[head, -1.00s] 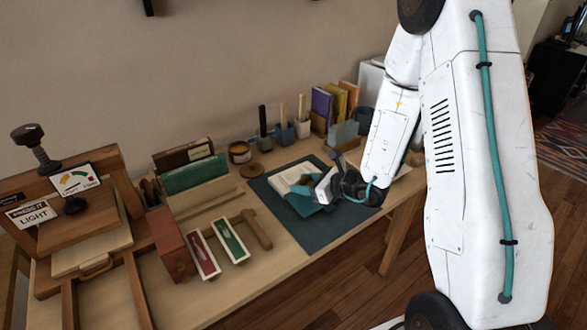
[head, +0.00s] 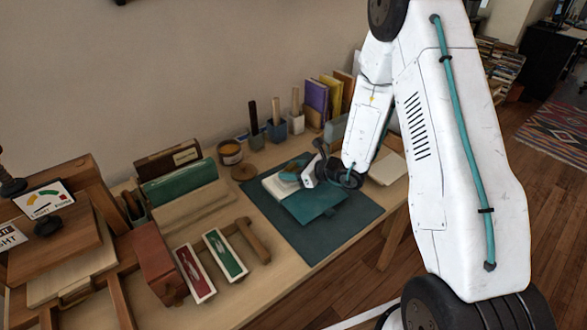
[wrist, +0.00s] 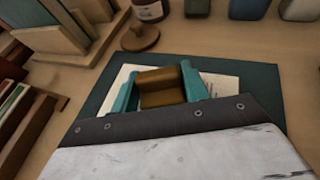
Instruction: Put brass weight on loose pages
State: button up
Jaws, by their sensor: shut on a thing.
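The brass weight (wrist: 162,87) is a golden-brown block with a curved face, held between the teal fingers of my gripper (wrist: 160,92) in the wrist view. My gripper (head: 298,174) is over the left part of the dark teal mat in the head view. The cream loose pages (wrist: 222,86) show behind and beside the weight. Their pale edge also shows in the head view (head: 276,189). I cannot tell whether the weight touches the pages. Its underside and the covered part of the pages are hidden.
The dark mat (head: 338,225) has free room at its front. A teal flat piece (head: 317,206) lies on it beside the pages. Jars and pots (head: 276,130) line the back.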

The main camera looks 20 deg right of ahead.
jog(key=shift+f, duration=0.15)
jog(key=o, duration=1.3)
